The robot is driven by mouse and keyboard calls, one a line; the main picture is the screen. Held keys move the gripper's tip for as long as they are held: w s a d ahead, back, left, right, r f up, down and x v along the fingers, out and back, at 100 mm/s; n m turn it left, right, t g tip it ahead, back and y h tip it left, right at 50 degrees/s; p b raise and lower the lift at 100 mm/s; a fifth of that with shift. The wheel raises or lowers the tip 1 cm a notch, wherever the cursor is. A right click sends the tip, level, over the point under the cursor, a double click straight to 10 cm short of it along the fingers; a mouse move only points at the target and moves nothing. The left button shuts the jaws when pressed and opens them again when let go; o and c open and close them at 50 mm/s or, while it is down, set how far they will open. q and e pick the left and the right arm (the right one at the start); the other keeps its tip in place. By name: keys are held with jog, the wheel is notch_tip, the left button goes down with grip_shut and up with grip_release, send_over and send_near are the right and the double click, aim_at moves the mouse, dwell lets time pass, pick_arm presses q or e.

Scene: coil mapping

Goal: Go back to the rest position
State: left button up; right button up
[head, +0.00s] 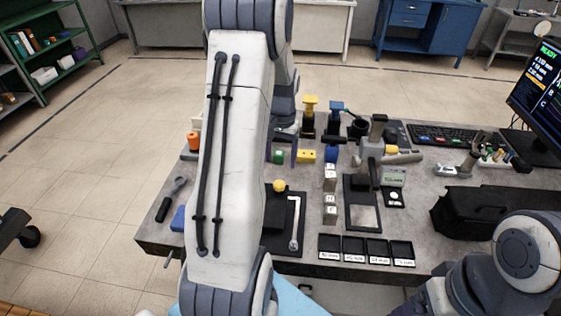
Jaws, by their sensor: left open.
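My left arm (235,150) is white and grey and rises from the bottom edge across the middle-left of the head view, covering part of the workbench. Its wrist bends down behind it, and my left gripper (284,143) is over the far part of the bench, near a green block (279,157) and a yellow block (306,156). The gripper is open, partly hidden by the arm, and nothing shows held in it. My right arm (525,255) shows only as links in the bottom right corner; its gripper is out of view.
The grey workbench (436,180) holds a stand with a square plate (363,216), several black labelled trays (354,247), a black bin (485,213), a keyboard (445,135) and a monitor (541,85). A wrench (294,225) lies near the left arm.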

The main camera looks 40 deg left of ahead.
dwell(0.4)
pick_arm(q)
jog(key=s+d+r+m, duration=0.2)
jog(key=d+r+m, duration=0.1)
jog(key=d, duration=0.8)
jog(key=s+d+r+m, duration=0.2)
jog(key=d+r, duration=0.2)
jog(key=d, duration=0.6)
jog(key=s+d+r+m, duration=0.1)
jog(key=s+d+m, duration=0.2)
jog(key=s+d, duration=0.3)
jog(key=s+d+r+m+h, duration=0.1)
jog(key=s+d+m, duration=0.2)
jog(key=s+d, duration=0.3)
jog(key=s, duration=0.5)
jog(key=shift+s+d+r, duration=0.15)
jog(key=shift+s, duration=0.25)
